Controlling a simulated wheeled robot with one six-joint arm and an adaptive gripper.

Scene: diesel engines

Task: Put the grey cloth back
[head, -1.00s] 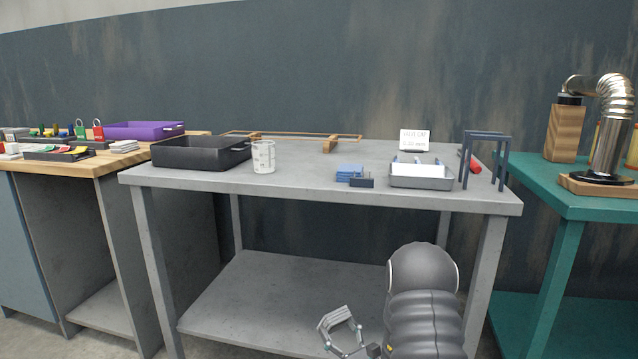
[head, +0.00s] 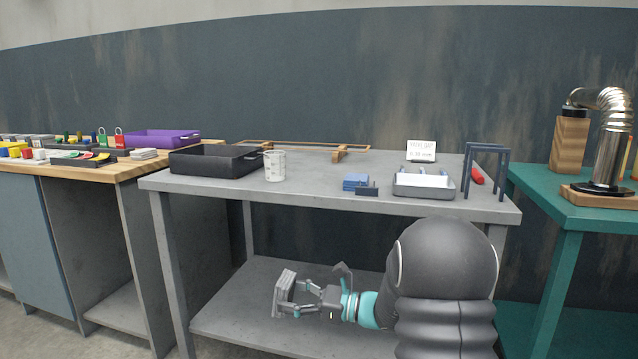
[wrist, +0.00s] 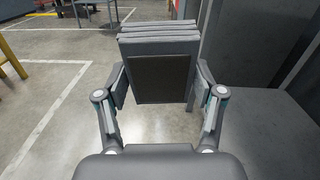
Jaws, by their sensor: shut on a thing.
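The grey cloth (wrist: 158,45) is a folded, layered block between the two fingers of my gripper (wrist: 160,84) in the wrist view. A dark square patch shows on the face towards the wrist. In the head view my gripper (head: 296,294) is low in front of the grey table's lower shelf, pointing left, and the cloth (head: 283,291) stands tilted at its tip. My gripper is shut on the cloth. Part of the gripper's hold is hidden by its own fingers in the head view.
The grey table (head: 330,190) carries a black tray (head: 215,160), a white cup (head: 275,166), blue blocks (head: 355,182), a grey tray (head: 424,190) and a dark blue frame (head: 487,172). A wooden bench (head: 130,170) stands left, a teal table (head: 575,200) right. The grey tabletop's middle is mostly clear.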

